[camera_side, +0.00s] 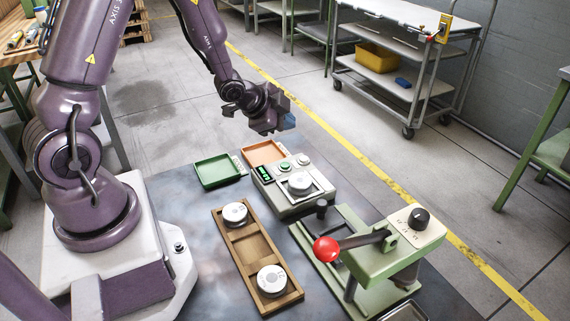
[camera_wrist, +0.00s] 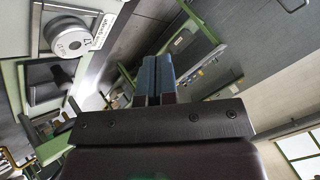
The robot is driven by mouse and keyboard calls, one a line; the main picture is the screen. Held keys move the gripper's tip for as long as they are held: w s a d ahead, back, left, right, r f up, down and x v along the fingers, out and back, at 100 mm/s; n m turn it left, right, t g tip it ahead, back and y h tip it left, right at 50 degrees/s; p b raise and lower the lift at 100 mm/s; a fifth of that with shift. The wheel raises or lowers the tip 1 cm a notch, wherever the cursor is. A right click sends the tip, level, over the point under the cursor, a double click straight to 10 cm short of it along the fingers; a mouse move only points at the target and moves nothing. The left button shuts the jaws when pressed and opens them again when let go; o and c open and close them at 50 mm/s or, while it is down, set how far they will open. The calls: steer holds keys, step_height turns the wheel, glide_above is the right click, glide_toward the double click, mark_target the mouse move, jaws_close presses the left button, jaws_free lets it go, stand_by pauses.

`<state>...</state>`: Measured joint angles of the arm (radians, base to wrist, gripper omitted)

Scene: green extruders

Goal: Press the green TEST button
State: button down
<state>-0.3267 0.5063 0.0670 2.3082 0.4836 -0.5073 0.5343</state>
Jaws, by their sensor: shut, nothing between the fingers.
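The tester (camera_side: 290,202), a light grey box, stands at the back of the dark table in the side view. Its panel has a lit green display (camera_side: 264,173) and two small round buttons; the greener one (camera_side: 285,167) sits beside the display. The lettering is too small to read. A white puck (camera_side: 299,182) sits on the tester's square plate. My gripper (camera_side: 287,122) is shut and empty, in the air above and behind the tester, clear of the buttons. Its blue fingers (camera_wrist: 156,77) are together in the wrist view, where no button can be made out.
A wooden tray (camera_side: 246,244) holds two white pucks (camera_side: 235,213), (camera_side: 271,280). A green tray (camera_side: 219,170) and an orange tray (camera_side: 263,153) lie behind it. A green press (camera_side: 388,260) with a red-knobbed lever (camera_side: 326,249) stands at the front right.

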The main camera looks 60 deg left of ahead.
mark_target(285, 166)
steer(key=shift+f, duration=4.3)
steer(key=shift+f, duration=0.1)
steer(key=shift+f, duration=0.3)
steer(key=shift+f, duration=0.4)
steer(key=shift+r, duration=0.8)
steer(key=shift+r, duration=0.1)
steer(key=shift+r, duration=2.45)
